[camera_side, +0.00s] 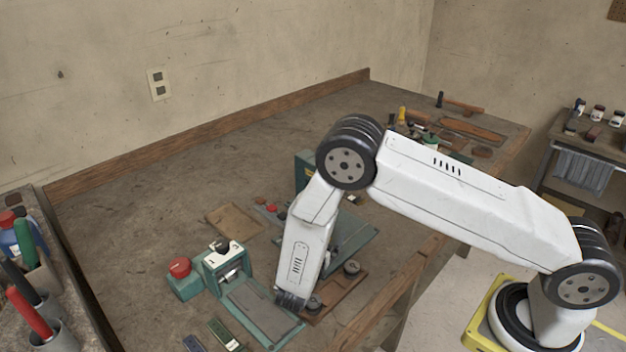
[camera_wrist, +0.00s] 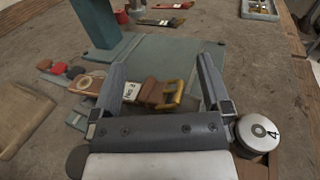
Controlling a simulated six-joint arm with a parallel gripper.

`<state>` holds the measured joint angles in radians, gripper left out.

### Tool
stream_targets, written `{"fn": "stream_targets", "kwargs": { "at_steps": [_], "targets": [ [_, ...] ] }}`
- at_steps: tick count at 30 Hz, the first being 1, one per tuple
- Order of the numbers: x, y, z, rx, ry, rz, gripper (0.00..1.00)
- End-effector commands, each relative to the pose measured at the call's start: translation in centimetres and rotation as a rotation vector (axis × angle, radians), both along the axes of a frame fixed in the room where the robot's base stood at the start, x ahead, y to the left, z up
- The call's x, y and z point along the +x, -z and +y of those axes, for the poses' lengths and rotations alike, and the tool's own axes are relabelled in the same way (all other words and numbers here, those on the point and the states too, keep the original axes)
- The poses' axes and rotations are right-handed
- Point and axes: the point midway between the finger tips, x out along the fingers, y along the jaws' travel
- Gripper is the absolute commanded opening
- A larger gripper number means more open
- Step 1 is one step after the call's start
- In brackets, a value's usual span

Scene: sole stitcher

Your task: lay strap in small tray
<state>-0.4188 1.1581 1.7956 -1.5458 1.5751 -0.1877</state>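A short brown strap (camera_wrist: 150,92) with a brass buckle (camera_wrist: 173,96) and a white number tag (camera_wrist: 130,91) lies between and below my fingers in the wrist view. My gripper (camera_wrist: 162,66) is open, with a finger on each side of the strap and a gap at both ends. In the side view my gripper (camera_side: 291,299) is low over the bench, and the strap cannot be made out there. A small grey tray (camera_wrist: 260,14) with something in it shows at the top right of the wrist view.
A round weight marked 4 (camera_wrist: 258,134) stands close to my right finger. A teal machine (camera_side: 225,262) with a red knob (camera_side: 179,267) stands left of my gripper. A flat brown board (camera_wrist: 22,108) lies at the left. Other straps (camera_wrist: 160,20) lie farther back.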

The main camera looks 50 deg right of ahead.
Motion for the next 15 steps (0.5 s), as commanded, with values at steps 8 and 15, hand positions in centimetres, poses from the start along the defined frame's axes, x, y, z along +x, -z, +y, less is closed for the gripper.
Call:
{"fn": "stream_targets", "kwargs": {
  "at_steps": [8, 15],
  "targets": [
    [0.0, 0.0, 0.1, 0.0, -0.001, 0.0, 0.98],
    [-0.6, 0.0, 1.6, -0.001, -0.003, 0.0, 0.98]
  ]
}}
